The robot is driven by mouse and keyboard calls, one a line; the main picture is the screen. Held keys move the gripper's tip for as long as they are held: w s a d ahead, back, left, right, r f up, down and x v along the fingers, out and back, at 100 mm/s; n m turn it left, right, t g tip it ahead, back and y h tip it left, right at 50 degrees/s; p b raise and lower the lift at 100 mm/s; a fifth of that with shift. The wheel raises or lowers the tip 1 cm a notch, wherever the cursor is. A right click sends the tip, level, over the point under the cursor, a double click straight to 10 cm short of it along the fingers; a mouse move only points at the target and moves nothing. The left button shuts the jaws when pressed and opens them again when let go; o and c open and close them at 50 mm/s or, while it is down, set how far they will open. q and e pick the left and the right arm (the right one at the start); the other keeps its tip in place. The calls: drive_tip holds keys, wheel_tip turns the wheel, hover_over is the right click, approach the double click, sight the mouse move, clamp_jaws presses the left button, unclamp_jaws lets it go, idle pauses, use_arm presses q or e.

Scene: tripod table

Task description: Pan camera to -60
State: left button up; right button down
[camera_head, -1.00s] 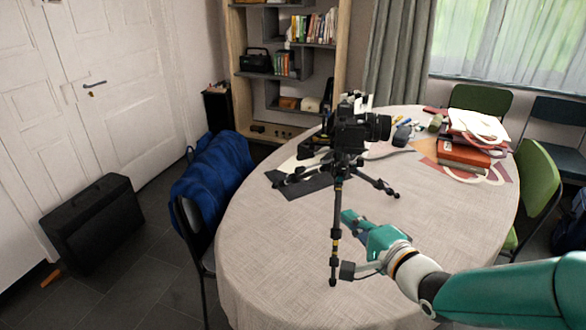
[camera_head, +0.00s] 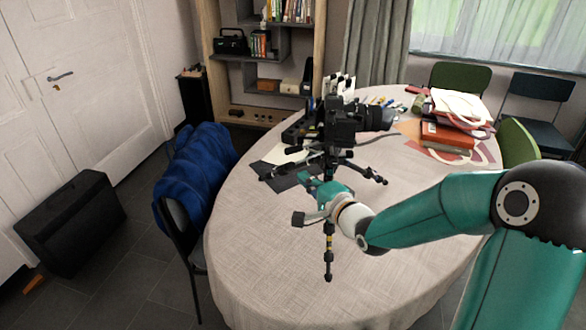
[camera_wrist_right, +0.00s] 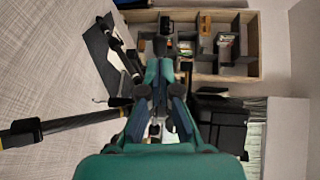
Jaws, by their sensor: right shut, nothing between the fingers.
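The black camera (camera_head: 343,124) sits on a small black tripod on the table, its lens pointing right in the head view. One tripod leg (camera_head: 329,262) comes down toward the front, and it crosses the left of the right wrist view (camera_wrist_right: 60,124). My right gripper (camera_head: 306,180) is in front of the tripod, just below the camera, and hides part of the legs. In the right wrist view its fingers (camera_wrist_right: 160,62) are shut with nothing between them. I cannot tell whether it touches the tripod. My left gripper is not in view.
The round table (camera_head: 270,225) has free room at the front left. A dark sheet (camera_head: 285,176) lies under the tripod. A red book (camera_head: 447,135) and papers lie at the back right. A chair with a blue jacket (camera_head: 195,170) stands left of the table.

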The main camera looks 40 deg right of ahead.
sight(290, 167)
drive_tip(key=w, duration=0.3)
drive_tip(key=w+p, duration=0.1)
drive_tip(key=w, duration=0.1)
drive_tip(key=shift+d+f, duration=0.1)
drive_tip(key=shift+f, duration=0.2)
drive_tip(key=shift+w+f+b, duration=0.15)
drive_tip(key=shift+w+b, duration=0.1)
drive_tip(key=shift+b, duration=0.45)
drive_tip(key=shift+w+b, duration=0.25)
drive_tip(key=shift+b, duration=0.05)
drive_tip(key=shift+w, duration=0.1)
